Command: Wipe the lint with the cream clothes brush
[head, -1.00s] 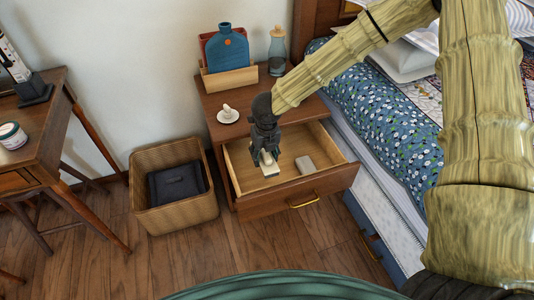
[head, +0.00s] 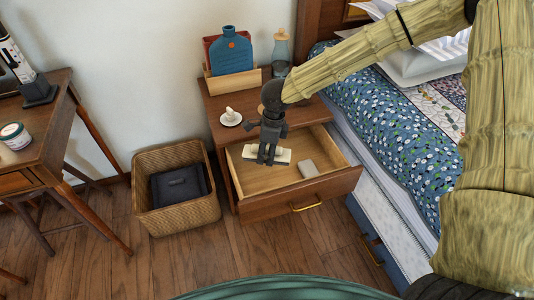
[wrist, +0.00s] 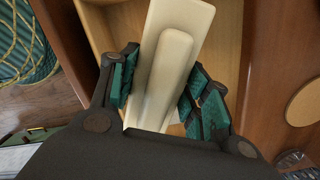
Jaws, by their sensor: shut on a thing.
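The cream clothes brush (head: 283,156) is in my gripper, over the open nightstand drawer (head: 328,184). In the wrist view the brush (wrist: 181,22) is a long pale slab with a raised grip running along it. My gripper (head: 267,161) points down into the drawer; in the wrist view its green-padded fingers (wrist: 166,92) are closed on both sides of the raised grip. I cannot tell whether the underside of the brush touches the drawer floor. I cannot make out any lint; the brush and fingers hide part of the drawer floor.
A small grey block (head: 308,167) lies in the drawer, right of the brush. A white dish with a knob (head: 231,117), a blue bottle-shaped thing (head: 231,52) and a glass bottle (head: 280,47) stand on top. A wicker basket (head: 177,216) stands left, the bed (head: 390,125) right.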

